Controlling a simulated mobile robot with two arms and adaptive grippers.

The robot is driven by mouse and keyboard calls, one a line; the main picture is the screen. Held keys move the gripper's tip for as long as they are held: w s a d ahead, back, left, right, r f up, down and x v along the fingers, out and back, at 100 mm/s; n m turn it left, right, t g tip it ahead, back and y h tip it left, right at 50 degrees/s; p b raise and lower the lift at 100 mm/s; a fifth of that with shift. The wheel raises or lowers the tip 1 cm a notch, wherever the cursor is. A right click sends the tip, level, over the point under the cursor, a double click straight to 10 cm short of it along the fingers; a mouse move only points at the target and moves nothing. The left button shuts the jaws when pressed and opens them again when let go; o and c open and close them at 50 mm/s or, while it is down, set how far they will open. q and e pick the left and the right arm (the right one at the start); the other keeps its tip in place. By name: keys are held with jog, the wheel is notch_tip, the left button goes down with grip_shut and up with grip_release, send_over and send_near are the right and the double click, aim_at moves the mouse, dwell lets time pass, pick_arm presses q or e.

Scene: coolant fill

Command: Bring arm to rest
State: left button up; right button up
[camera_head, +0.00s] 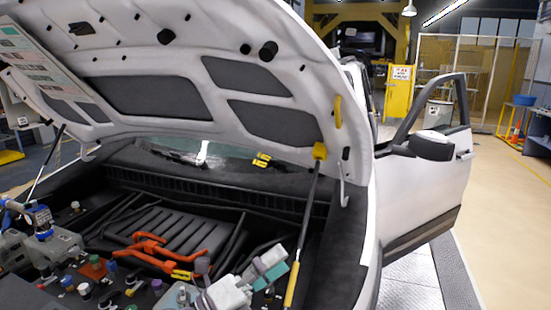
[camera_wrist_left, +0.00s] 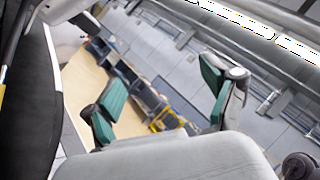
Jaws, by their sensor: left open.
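My left gripper (camera_head: 268,267) is over the front of the open engine bay (camera_head: 175,232), near the yellow-ended hood rod (camera_head: 305,225). Its pale grey body and teal pads show at the bottom of the head view. In the left wrist view the two teal-padded fingers (camera_wrist_left: 160,92) stand wide apart with nothing between them, and the room shows beyond. My right gripper is not in view.
The raised white hood (camera_head: 180,70) hangs over the bay. Orange-red pipes (camera_head: 158,252) and several caps lie in it. The open car door (camera_head: 435,165) stands at the right. Open floor (camera_head: 505,215) lies beyond it.

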pick_arm(q)
jog(key=w+a+f+n+t+y, duration=0.1)
jog(key=a+f+n+t+y, duration=0.3)
jog(key=a+n+y, duration=0.45)
jog(key=w+a+f+n+t+y, duration=0.1)
jog(key=a+f+n+t+y, duration=0.35)
jog(key=n, duration=0.75)
jog(key=s+a+f+n+g+y, duration=0.45)
jog(key=f+n+y, duration=0.2)
jog(key=f, duration=0.25)
jog(key=s+a+f+n+g, duration=0.25)
jog(key=s+f+g, duration=0.45)
jog(key=s, duration=0.5)
jog(key=s+a+f+n+g, duration=0.1)
jog(key=s+f+n+g, duration=0.3)
jog(key=s+f, duration=0.6)
notch_tip(320, 180, down, 29)
jog(key=s+g+b, duration=0.2)
jog(key=b, duration=0.4)
jog(key=s+a+f+b, duration=0.3)
jog(key=s+f+b, duration=0.1)
jog(key=s+f, duration=1.2)
notch_tip(320, 180, down, 5)
jog(key=shift+s+r+g, duration=0.15)
jog(key=shift+s+g, duration=0.2)
jog(key=shift+g, duration=0.05)
